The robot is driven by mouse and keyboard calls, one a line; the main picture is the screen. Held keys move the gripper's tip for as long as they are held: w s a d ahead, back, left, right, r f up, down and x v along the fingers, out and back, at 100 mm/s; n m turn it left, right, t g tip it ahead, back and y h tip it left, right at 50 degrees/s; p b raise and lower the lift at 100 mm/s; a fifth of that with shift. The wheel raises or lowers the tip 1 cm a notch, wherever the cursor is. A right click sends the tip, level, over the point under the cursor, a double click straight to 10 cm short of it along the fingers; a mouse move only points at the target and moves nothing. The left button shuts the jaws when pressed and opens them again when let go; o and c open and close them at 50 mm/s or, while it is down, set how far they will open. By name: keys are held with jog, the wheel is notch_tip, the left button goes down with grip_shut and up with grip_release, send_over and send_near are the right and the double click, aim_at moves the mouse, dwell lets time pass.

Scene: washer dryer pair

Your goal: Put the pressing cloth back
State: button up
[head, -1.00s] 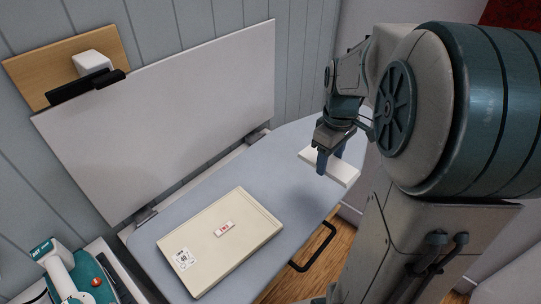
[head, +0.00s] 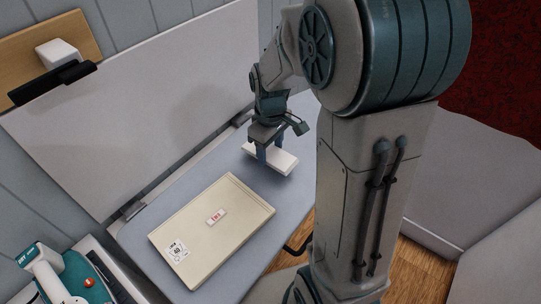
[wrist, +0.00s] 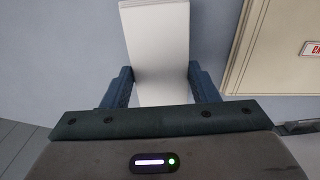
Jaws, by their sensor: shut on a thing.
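A white folded slab, which looks like the pressing cloth (head: 284,165), is in my gripper (head: 268,153) over the far right part of the pale blue ironing board (head: 200,184). In the wrist view my gripper (wrist: 159,78) has one blue finger on each side of the white cloth (wrist: 157,40), which sticks out ahead of the fingers. I cannot tell whether the cloth touches the board. A flat cream case (head: 212,238) with a red-and-white label and a printed tag lies on the board, in front of the cloth and apart from it.
A large pale panel (head: 130,110) stands upright along the board's back edge. A wooden plate (head: 85,28) with a white block and black bar is on the wall. A teal and white iron (head: 75,280) is at lower left. Bare board lies around the case.

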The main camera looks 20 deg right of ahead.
aim_at(271, 153)
jog(key=shift+f, duration=1.8)
jog(key=shift+f, duration=0.1)
jog(key=shift+f, duration=0.15)
jog(key=o, duration=1)
jog(key=shift+c, duration=0.2)
jog(key=shift+r, duration=0.25)
